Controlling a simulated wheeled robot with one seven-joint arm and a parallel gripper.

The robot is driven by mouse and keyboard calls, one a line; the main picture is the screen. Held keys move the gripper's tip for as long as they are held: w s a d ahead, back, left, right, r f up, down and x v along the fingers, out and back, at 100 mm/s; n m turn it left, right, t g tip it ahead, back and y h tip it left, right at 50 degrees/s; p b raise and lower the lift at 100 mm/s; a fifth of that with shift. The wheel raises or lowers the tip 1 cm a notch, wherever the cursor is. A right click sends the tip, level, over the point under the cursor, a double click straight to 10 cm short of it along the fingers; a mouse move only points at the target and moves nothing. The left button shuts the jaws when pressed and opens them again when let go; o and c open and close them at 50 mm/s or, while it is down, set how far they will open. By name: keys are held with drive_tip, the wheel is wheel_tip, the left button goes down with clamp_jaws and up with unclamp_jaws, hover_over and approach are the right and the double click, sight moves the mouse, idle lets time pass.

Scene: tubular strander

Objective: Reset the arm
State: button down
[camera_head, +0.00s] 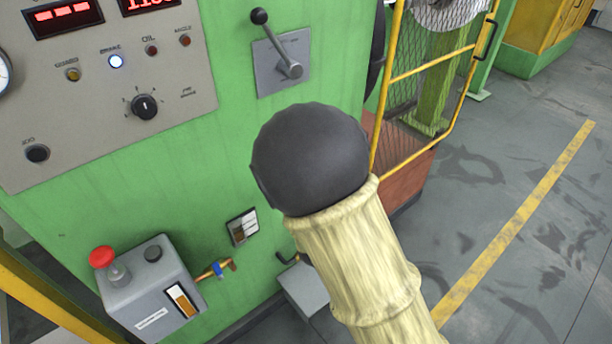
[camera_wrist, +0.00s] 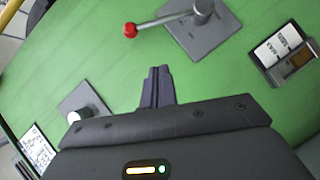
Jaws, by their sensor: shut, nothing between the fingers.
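My gripper (camera_wrist: 158,88) shows in the wrist view with its two dark fingers together and nothing between them. It is in front of the green machine face (camera_wrist: 100,50), below a grey lever (camera_wrist: 175,18) with a red knob. The fingers look clear of the lever, though the gap to the panel is hard to judge. In the head view my arm, in a beige sleeve with a dark rounded end, rises from the bottom across the picture. My gripper is hidden behind that end there.
A control panel (camera_head: 100,125) with displays, lamps and a knob is upper left. A black-knobbed lever (camera_head: 283,62) is above my arm. A grey box (camera_head: 150,290) with a red button is lower left. A yellow mesh guard (camera_head: 430,65) stands right, with open floor beyond.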

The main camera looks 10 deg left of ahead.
drive_tip(key=d+f+m+g+h, duration=0.2)
drive_tip(key=d+m+g+h, duration=0.15)
drive_tip(key=d+m, duration=0.6)
drive_tip(key=s+d+r+m+g+h, duration=0.15)
drive_tip(key=s+d+m+g, duration=0.6)
drive_tip(key=s+d, duration=0.85)
wheel_tip(320, 180, up, 13)
drive_tip(key=p, duration=1.2)
drive_tip(key=shift+w+d+f+g, duration=0.15)
drive_tip(key=shift+w+d+g, duration=0.15)
drive_tip(key=shift+w+d, duration=0.15)
